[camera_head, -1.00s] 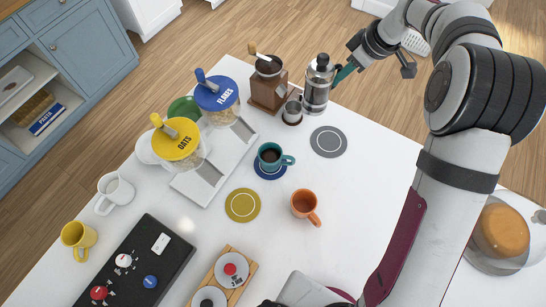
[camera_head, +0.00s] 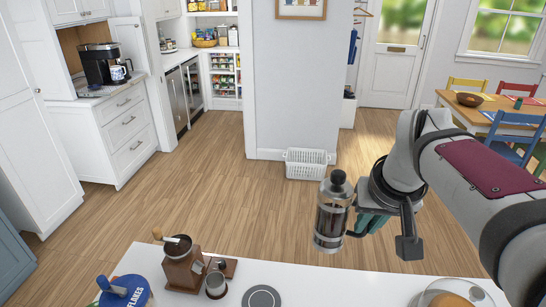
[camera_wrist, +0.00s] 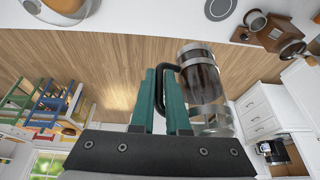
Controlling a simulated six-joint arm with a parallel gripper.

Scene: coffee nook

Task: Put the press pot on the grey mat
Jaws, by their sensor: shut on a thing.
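The press pot (camera_head: 331,222), glass with metal bands and a black knob, hangs upright in the air near the far edge of the white counter. My gripper (camera_head: 364,222) is shut on its black handle, to the right of the pot. In the wrist view, the green fingers (camera_wrist: 166,98) close around the handle and the pot (camera_wrist: 204,88) is beside them. The round grey mat (camera_head: 262,297) lies on the counter, lower and to the left of the pot in the head view. It also shows at the top of the wrist view (camera_wrist: 218,9).
A wooden coffee grinder (camera_head: 184,265) and a small metal cup (camera_head: 216,284) stand left of the mat. A blue-lidded flakes jar (camera_head: 124,292) is further left. A glass dome (camera_head: 455,291) is at the right. The mat's top looks bare.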

